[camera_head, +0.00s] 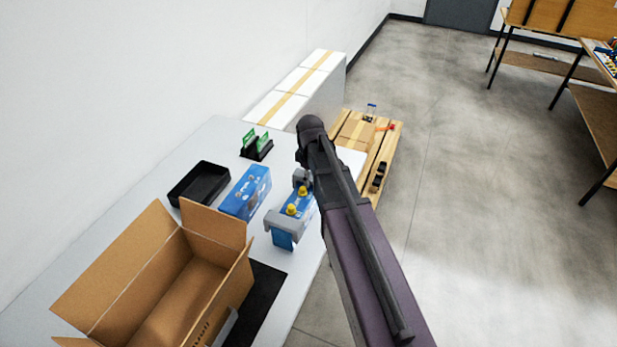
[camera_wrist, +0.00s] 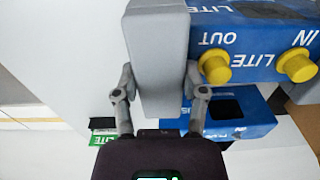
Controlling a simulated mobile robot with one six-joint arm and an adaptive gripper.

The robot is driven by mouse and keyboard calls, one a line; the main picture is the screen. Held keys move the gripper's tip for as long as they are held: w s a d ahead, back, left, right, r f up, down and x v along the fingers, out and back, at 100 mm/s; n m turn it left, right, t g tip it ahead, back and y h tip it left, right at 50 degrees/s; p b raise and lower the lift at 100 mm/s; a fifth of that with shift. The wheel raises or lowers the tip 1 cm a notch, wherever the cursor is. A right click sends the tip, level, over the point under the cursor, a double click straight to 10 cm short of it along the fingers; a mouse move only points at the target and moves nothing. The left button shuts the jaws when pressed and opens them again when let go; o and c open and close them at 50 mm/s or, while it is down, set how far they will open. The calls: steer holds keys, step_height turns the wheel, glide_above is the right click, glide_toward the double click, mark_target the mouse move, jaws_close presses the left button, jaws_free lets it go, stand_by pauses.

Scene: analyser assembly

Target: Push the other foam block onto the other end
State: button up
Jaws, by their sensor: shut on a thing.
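The blue analyser (camera_head: 283,240) lies on the white table, with two yellow caps on top. A grey foam block (camera_head: 287,222) sits around its near end. In the wrist view the analyser (camera_wrist: 245,38) shows the yellow caps at right. My gripper (camera_wrist: 160,82) is shut on the other grey foam block (camera_wrist: 158,45). This block is at the analyser's far end, right against it in the picture; how far it is fitted on I cannot tell. In the head view my arm hides most of the gripper, and a grey part of that block (camera_head: 301,178) shows beside it.
A blue carton (camera_head: 246,193) stands left of the analyser, with a black tray (camera_head: 199,183) beyond it. A black holder with green cards (camera_head: 257,147) is at the back.

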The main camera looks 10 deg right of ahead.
steer(key=shift+f+b, duration=0.3)
stand_by(0.4)
steer(key=o, duration=1)
steer(key=shift+r, duration=0.2)
steer(key=shift+s+r+p, duration=0.1)
steer(key=shift+r+p, duration=3.25)
steer(key=shift+p, duration=0.25)
